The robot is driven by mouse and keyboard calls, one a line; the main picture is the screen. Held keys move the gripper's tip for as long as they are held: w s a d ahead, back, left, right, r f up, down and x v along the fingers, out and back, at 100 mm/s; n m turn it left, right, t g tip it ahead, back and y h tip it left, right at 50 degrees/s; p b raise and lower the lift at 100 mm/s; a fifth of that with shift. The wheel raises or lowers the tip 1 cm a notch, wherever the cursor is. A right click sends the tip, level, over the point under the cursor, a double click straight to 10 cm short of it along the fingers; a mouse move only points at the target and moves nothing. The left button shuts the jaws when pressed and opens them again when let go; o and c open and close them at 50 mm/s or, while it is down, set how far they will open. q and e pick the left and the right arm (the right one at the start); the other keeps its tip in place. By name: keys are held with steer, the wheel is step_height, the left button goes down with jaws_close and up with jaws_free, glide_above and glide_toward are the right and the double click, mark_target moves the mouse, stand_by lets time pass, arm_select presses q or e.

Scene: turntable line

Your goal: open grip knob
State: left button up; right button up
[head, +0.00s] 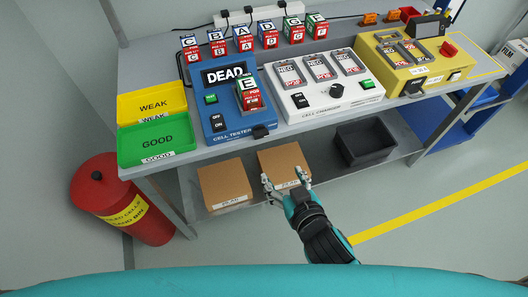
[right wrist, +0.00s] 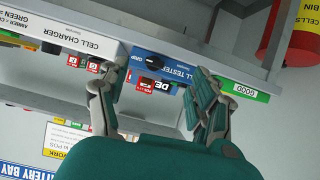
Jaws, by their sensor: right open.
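The blue cell tester (head: 217,121) stands on the bench with its display reading DEAD. A battery cell (head: 248,93) marked E stands in its bay. A black knob (head: 260,132) sits at the tester's lower right front edge; I take it for the grip knob. My right gripper (head: 285,181) is open and empty, below and in front of the bench edge, apart from the knob. In the right wrist view the open fingers (right wrist: 153,95) spread apart with the tester's blue front (right wrist: 178,70) beyond them. My left gripper is not in view.
The white cell charger (head: 325,105) stands right of the tester, a yellow station (head: 440,75) beyond it. Green GOOD (head: 157,142) and yellow WEAK (head: 152,104) trays lie left. Cardboard boxes (head: 224,183) and a grey crate (head: 365,142) sit on the lower shelf. A red bin (head: 100,185) stands left.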

step_height(320, 180, up, 4)
steer(key=s, duration=0.1)
glide_toward(262, 135)
steer(key=shift+m+t, duration=0.3)
steer(key=shift+t, duration=0.1)
steer(key=x, duration=0.9)
steer(key=shift+s+f+p, duration=0.1)
steer(key=shift+f+p, duration=0.2)
steer(key=shift+f, duration=0.05)
steer(key=shift+c, duration=0.2)
steer(key=c, duration=1.1)
